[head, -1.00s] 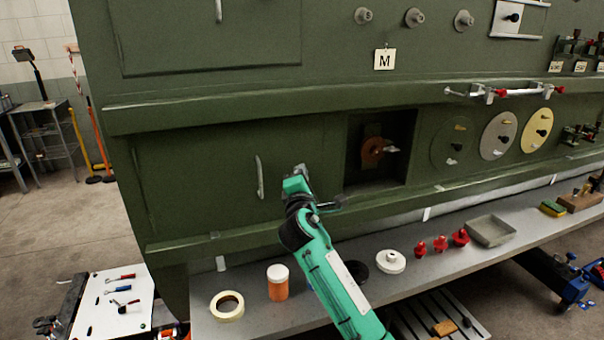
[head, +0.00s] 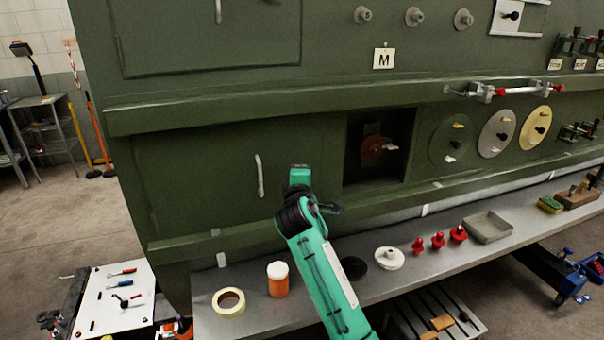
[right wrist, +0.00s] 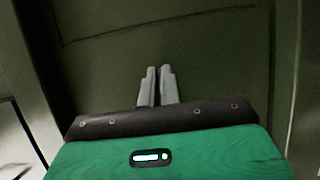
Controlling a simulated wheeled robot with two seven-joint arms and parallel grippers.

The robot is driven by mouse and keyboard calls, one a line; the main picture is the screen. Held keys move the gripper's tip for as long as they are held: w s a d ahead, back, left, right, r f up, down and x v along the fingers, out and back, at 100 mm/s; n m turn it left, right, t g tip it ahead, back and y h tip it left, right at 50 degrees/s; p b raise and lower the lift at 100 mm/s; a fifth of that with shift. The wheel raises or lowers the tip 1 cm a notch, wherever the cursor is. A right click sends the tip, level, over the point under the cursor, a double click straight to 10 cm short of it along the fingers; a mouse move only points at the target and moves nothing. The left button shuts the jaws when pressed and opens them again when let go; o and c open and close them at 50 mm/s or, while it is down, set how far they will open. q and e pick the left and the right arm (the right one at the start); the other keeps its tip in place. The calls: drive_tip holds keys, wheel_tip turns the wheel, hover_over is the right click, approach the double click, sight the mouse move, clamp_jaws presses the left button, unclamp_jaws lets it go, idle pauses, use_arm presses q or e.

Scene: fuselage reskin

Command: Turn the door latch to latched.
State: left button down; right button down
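The green fuselage side carries a door panel with a pale upright handle (head: 259,175). To its right, a dark square recess holds a brown round piece (head: 372,148) with a small grey lever pointing right. I cannot tell for sure which fitting is the door latch. My right gripper (head: 299,172) is in front of the panel, between the handle and the recess, apart from the lever. In the right wrist view, its two grey fingers (right wrist: 158,86) are side by side with only a thin gap, nothing visible between them. My left gripper is not in view.
Three round discs (head: 498,134) with small knobs sit right of the recess. Below, a grey shelf (head: 330,284) holds a tape roll (head: 229,302), an orange jar (head: 278,280), a white round piece (head: 389,258), red parts and a grey tray (head: 487,227). A ledge runs above the recess.

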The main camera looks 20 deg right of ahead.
drive_tip(key=c, duration=1.6)
unclamp_jaws()
drive_tip(key=b+v, duration=0.4)
drive_tip(key=v, duration=0.9)
drive_tip(key=shift+s+a, duration=0.1)
drive_tip(key=shift+s, duration=0.3)
